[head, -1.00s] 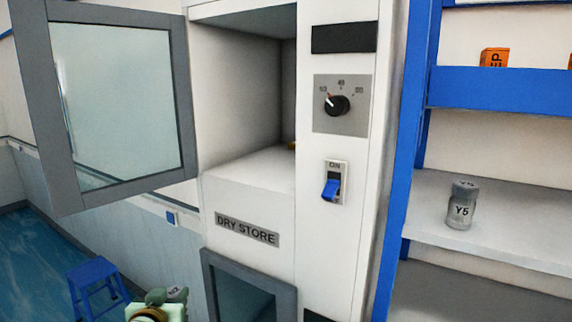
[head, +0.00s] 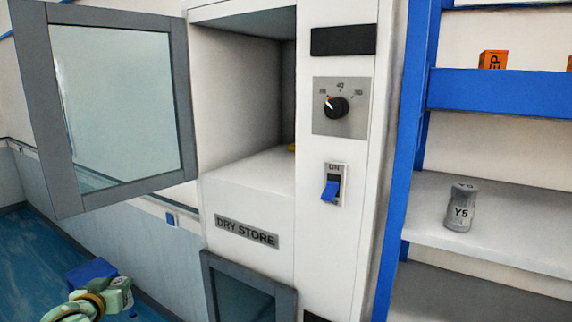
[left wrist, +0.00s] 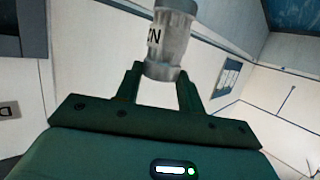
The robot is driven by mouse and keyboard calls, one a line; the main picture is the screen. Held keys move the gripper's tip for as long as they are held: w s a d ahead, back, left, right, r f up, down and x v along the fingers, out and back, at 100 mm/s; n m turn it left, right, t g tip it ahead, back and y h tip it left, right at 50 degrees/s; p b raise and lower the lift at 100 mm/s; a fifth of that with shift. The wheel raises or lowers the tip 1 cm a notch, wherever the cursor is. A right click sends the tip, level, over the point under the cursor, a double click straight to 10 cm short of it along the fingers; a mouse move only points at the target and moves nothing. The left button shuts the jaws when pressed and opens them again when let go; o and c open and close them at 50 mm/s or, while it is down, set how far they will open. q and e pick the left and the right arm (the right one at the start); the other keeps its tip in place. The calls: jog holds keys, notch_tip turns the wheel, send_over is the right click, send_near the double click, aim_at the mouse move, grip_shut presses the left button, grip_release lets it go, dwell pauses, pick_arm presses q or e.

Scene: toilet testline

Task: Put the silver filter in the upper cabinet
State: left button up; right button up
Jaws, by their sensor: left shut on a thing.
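The silver filter (left wrist: 172,40) is a grey cylinder with a dark-lettered label, seen in the left wrist view. My left gripper (left wrist: 158,84) is shut on it, with a finger at each side of its lower end. In the head view my left arm and gripper (head: 116,295) are low at the left, below and left of the cabinet; I cannot make out the filter there. The upper cabinet (head: 240,175) is a white compartment above the DRY STORE label (head: 247,231). Its framed glass door (head: 120,100) stands open to the left. My right gripper is not in view.
A small yellow thing (head: 291,148) shows inside the upper cabinet at its right; the visible floor there is otherwise clear. A glass-fronted lower door (head: 245,295) is below. Right are a dial (head: 337,107), a blue switch (head: 331,190) and a shelf with a Y5 canister (head: 461,208).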

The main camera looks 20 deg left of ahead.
pick_arm(q)
jog(key=w+d+r+m+h, duration=0.2)
jog(key=d+r+m+h, duration=0.6)
jog(key=d, duration=0.5)
jog(key=s+d+r+h, duration=0.1)
jog(key=s+d+r, duration=0.2)
jog(key=r, duration=0.8)
jog(key=s+d+r+m+h, duration=0.1)
jog(key=s+d+r+h, duration=0.1)
jog(key=r, duration=0.9)
jog(key=s+d+r+m+g+h, duration=0.1)
jog(key=s+d+r, duration=0.2)
jog(key=r, duration=0.9)
jog(key=shift+s+d, duration=0.3)
jog(key=shift+d, duration=0.3)
